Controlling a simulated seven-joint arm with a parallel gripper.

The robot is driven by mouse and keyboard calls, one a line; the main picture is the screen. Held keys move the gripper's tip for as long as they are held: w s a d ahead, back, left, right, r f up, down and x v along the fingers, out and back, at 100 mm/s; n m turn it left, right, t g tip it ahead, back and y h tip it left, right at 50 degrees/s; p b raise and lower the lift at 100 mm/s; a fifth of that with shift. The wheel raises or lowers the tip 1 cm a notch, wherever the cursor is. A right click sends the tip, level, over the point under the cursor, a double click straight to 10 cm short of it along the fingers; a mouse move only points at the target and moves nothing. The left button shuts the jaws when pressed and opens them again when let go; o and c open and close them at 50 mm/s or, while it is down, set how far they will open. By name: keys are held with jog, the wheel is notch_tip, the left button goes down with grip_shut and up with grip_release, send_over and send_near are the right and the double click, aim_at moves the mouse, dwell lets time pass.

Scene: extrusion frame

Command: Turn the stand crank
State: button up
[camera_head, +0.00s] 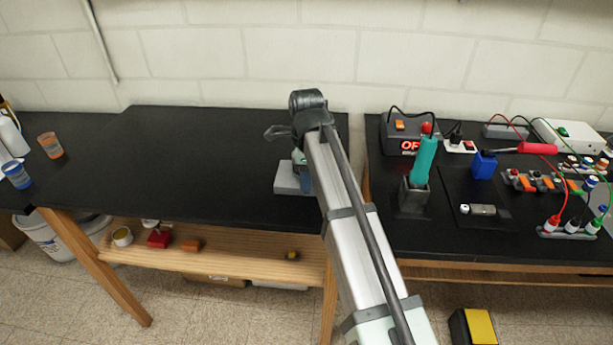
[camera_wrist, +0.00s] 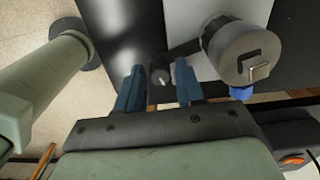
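The stand's light grey base (camera_head: 287,180) sits on the black table in the head view, mostly hidden behind my arm. In the wrist view the crank has a round grey hub (camera_wrist: 243,52) with a dark arm running left to a small dark handle knob (camera_wrist: 160,72). My gripper (camera_wrist: 159,72) is open, with its two blue fingers on either side of the knob. Gaps show between the knob and both fingers, so it appears not gripped. In the head view my arm hides the fingers and the crank.
On the right bench are a power box (camera_head: 402,130), a teal-handled tool (camera_head: 425,158) in a holder, a blue block (camera_head: 483,165) and cables. Orange (camera_head: 50,145) and blue (camera_head: 17,174) cups stand far left. The black tabletop left of the stand is clear.

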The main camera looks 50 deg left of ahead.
grip_shut()
jog(key=shift+s+a, duration=0.1)
jog(key=shift+s, duration=0.1)
dwell(0.5)
jog(key=shift+s+a+m, duration=0.2)
jog(key=shift+s+m, duration=0.1)
jog(key=shift+m, duration=0.35)
jog(key=shift+s+a+m, duration=0.2)
jog(key=shift+s+m, duration=0.05)
jog(key=shift+m, duration=0.4)
jog(key=shift+s+a+m, duration=0.35)
jog(key=shift+a+m, duration=0.05)
jog(key=shift+m, duration=0.3)
jog(key=shift+s+a+m, duration=0.3)
jog(key=shift+a+m, duration=0.05)
jog(key=shift+m, duration=0.35)
jog(key=shift+s+a+m, duration=0.2)
jog(key=shift+a+m, duration=0.2)
jog(key=shift+m, duration=0.3)
jog(key=shift+s+a+m, duration=0.2)
jog(key=shift+a+m, duration=0.2)
jog(key=shift+m, duration=0.3)
jog(key=shift+s+a+m, duration=0.2)
jog(key=shift+a+m, duration=0.55)
jog(key=shift+m, duration=0.45)
jog(key=shift+a, duration=0.1)
